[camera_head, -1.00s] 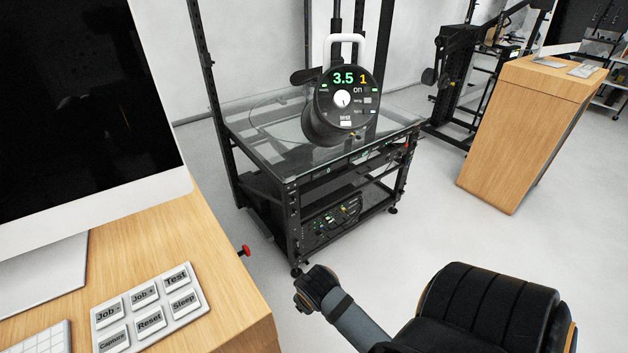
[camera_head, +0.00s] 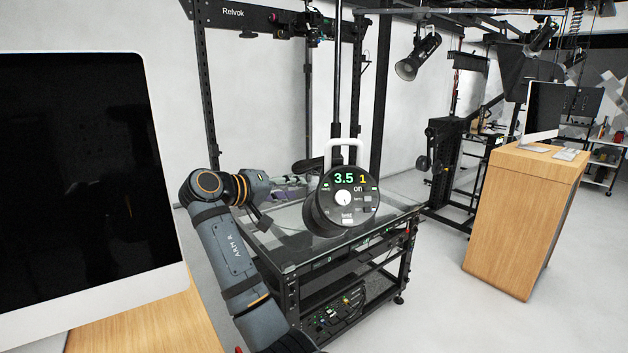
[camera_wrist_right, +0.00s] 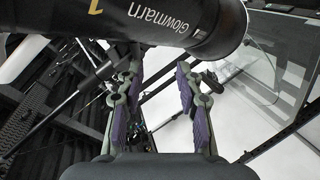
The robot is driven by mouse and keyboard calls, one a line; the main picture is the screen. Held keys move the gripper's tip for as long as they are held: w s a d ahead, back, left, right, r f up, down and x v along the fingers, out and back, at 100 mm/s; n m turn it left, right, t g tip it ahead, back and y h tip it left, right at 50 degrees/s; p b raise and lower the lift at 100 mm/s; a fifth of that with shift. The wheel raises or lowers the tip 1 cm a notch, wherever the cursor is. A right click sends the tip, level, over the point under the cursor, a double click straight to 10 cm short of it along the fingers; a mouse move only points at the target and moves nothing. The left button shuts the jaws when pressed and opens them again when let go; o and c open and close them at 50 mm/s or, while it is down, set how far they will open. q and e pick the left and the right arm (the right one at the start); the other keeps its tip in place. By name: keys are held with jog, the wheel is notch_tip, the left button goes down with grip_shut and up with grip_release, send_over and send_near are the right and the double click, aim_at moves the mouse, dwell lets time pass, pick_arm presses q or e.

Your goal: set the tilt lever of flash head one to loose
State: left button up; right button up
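Flash head one (camera_head: 326,210) stands over the glass table, its round dark panel facing me and reading 3.5, 1 and on. In the right wrist view its black barrel (camera_wrist_right: 160,22), marked Glowmarn and 1, crosses the top. A dark lever-like part (camera_head: 306,165) sticks out at its left; I cannot tell whether it is the tilt lever or how it is set. My right gripper (camera_head: 300,190) is left of the flash head, partly hidden behind it. In the wrist view the right gripper (camera_wrist_right: 156,100) is open, its purple pads apart with nothing clearly between them. My left gripper is out of view.
The glass-topped rack (camera_head: 385,222) with black uprights stands under the flash head. A monitor (camera_head: 80,180) on a wooden desk (camera_head: 150,325) fills the left. A wooden cabinet (camera_head: 525,215) stands right, with clear floor between it and the rack.

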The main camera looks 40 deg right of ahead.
jog(key=shift+m+g, duration=0.4)
jog(key=d+p, duration=0.1)
jog(key=d, duration=0.1)
jog(key=d+r+p, duration=0.1)
jog(key=d, duration=0.2)
jog(key=s+d+p, duration=0.1)
jog(key=d, duration=0.1)
jog(key=shift+d+r, duration=0.25)
jog(key=shift+r, duration=0.1)
jog(key=shift+w+a+h, duration=0.1)
jog(key=shift+w+h, duration=0.05)
jog(key=shift+h, duration=0.15)
jog(key=shift+c, duration=0.4)
grip_shut()
